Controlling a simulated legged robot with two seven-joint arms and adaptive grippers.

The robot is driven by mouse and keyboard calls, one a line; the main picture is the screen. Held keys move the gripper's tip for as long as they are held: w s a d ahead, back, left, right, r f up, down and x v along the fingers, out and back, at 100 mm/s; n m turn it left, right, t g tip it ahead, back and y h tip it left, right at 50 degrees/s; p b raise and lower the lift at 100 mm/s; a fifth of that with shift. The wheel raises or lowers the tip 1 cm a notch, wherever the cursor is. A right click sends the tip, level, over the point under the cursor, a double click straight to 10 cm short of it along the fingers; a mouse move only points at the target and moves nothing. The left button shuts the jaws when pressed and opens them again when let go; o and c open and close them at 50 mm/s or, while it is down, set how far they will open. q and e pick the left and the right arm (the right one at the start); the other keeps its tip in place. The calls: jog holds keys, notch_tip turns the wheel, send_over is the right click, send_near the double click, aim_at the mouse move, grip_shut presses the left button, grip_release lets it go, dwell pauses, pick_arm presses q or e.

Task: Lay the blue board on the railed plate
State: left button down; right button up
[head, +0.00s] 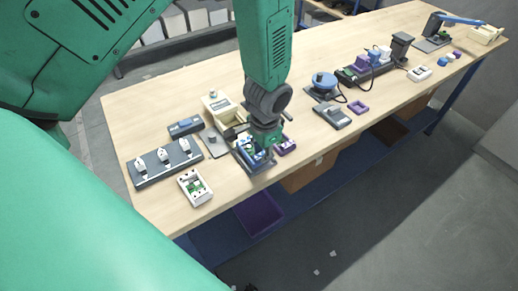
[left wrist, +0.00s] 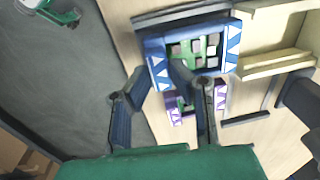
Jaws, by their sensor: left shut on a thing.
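The blue board (head: 250,154) is in the jaws of my left gripper (head: 257,146), over the front part of the bench in the head view. In the left wrist view the board (left wrist: 155,58) has blue side strips with white triangles and a middle of green and grey parts. My left gripper (left wrist: 172,78) is shut on its near edge. A dark grey plate (head: 262,167), seemingly the railed plate, shows partly under the board. Gripper and board hide most of it, and I cannot tell whether the board touches it. My right gripper is not in view.
A purple piece (head: 287,145) lies close to the gripper's right. A cream open box (head: 222,107) stands behind, and a grey strip with white pieces (head: 148,178) and a white tray (head: 195,188) lie to the left. A blue round device (head: 324,82) stands further right. The bench front edge is close.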

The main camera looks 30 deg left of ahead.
pick_arm(q)
jog(key=shift+d+r, duration=0.15)
jog(key=shift+d, duration=0.35)
jog(key=shift+d+r, duration=0.15)
jog(key=shift+d, duration=0.35)
jog(key=shift+a+f, duration=0.15)
jog(key=shift+a, duration=0.5)
jog(key=shift+s+a+p, duration=0.1)
jog(key=shift+a+p, duration=0.15)
jog(key=shift+p, duration=0.05)
jog(key=shift+d, duration=1.3)
jog(key=shift+a, duration=0.55)
jog(key=shift+a+f, duration=0.2)
jog(key=shift+a, duration=0.6)
jog(key=shift+d, duration=0.5)
jog(key=shift+a+f, duration=0.2)
jog(key=shift+a, duration=0.4)
jog(key=shift+a+f, duration=0.2)
jog(key=shift+a, duration=0.4)
jog(key=shift+d+r, duration=0.1)
jog(key=shift+d, duration=0.4)
jog(key=shift+a, duration=0.1)
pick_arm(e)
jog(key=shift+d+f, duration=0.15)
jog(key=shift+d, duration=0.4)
